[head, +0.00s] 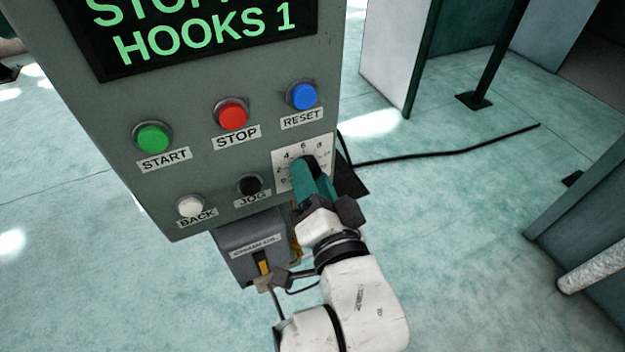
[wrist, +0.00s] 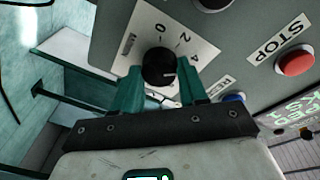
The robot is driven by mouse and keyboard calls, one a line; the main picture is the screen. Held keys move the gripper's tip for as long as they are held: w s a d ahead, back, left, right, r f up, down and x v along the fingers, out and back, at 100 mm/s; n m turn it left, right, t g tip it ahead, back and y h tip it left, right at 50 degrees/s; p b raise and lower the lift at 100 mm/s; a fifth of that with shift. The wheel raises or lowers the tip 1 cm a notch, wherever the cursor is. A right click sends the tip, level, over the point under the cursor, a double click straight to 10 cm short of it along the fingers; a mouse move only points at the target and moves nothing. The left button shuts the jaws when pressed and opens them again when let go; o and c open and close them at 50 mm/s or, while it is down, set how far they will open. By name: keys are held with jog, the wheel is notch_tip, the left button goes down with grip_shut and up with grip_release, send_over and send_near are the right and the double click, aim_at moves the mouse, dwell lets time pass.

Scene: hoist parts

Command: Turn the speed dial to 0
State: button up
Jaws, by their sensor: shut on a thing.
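The speed dial is a black round knob (wrist: 158,65) on a white scale plate (wrist: 143,27), seen in the wrist view. The figures 0, 2 and 4 are readable there. A small pale mark shows on the knob's lower right, away from the 0; the exact figure it points to is unclear. In the head view the scale plate (head: 283,157) sits at the panel's lower right, and my gripper (head: 304,172) hides the knob. My gripper's green fingers (wrist: 159,82) are on either side of the knob, shut on it.
The grey control panel (head: 110,130) carries the start button (head: 153,138), stop button (head: 232,115), reset button (head: 302,96), back button (head: 189,206) and jog button (head: 250,185). A grey box (head: 240,240) hangs below.

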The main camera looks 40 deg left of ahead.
jog(key=n+y+b, duration=0.1)
jog(key=n+b, duration=0.3)
jog(key=n, duration=0.1)
jog(key=n+b, duration=0.5)
jog(key=n, duration=0.1)
jog(key=n+g+y+b, duration=0.1)
jog(key=n+b, duration=0.3)
jog(key=n, duration=0.1)
jog(key=shift+w+d+f+y+b, duration=0.1)
jog(key=shift+w+f+y+b, duration=0.05)
jog(key=shift+f+y+b, duration=0.2)
jog(key=shift+r+n, duration=0.1)
jog(key=shift+n, duration=0.4)
jog(key=o, duration=1.1)
jog(key=shift+c, duration=0.2)
